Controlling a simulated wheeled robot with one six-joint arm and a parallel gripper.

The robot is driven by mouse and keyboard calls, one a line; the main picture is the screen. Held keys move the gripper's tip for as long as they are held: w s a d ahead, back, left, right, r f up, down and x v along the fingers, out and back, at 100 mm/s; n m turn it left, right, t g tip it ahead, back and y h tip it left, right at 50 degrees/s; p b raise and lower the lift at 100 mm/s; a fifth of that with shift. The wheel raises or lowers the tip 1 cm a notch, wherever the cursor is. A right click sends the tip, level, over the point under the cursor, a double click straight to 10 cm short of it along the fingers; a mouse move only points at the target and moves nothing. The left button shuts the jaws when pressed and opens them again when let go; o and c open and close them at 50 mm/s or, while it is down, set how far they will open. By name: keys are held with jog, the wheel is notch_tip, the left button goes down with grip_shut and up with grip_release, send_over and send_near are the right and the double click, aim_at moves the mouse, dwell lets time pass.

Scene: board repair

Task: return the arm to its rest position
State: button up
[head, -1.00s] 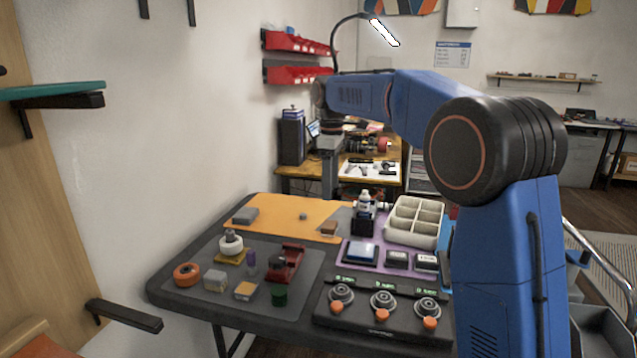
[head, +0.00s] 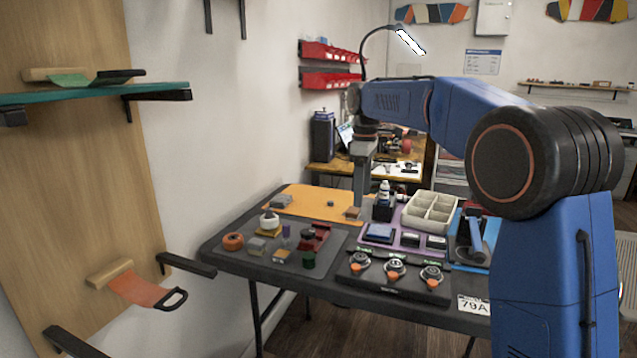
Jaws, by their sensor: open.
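My arm reaches from the right of the head view toward the back, bent at a large dark joint. My gripper (head: 360,201) hangs from its far end, pointing down over the back part of the workbench (head: 225,253). It looks empty, with its jaws open, though I see it almost edge-on and the gap between the fingers is hard to make out. Its tips appear in front of the orange mat (head: 312,203), near a small brown block (head: 353,213); I cannot tell the height between them.
The bench holds a white divided tray (head: 430,212), a black control box with knobs (head: 393,284), a white bottle (head: 384,192) and several small parts. Wall shelves with tools (head: 120,93) stand at the left. A second desk (head: 322,170) with red bins (head: 332,80) above is behind.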

jog(key=s+d+m+t, duration=0.1)
jog(key=s+d+m, duration=0.4)
jog(key=s, duration=0.7)
jog(key=s+d+m+t, duration=0.2)
jog(key=s+d, duration=0.5)
jog(key=s, duration=0.5)
jog(key=s+d+f+m+t, duration=0.1)
jog(key=s+d+f+m, duration=0.1)
jog(key=s+f, duration=0.5)
jog(key=s+d+f+m, duration=0.2)
jog(key=s+f+m, duration=0.2)
jog(key=s+f, duration=0.4)
jog(key=s, duration=0.5)
jog(key=shift+s+d+m+t, duration=0.3)
jog(key=shift+s+m+t, duration=0.05)
jog(key=shift+m+t, duration=0.05)
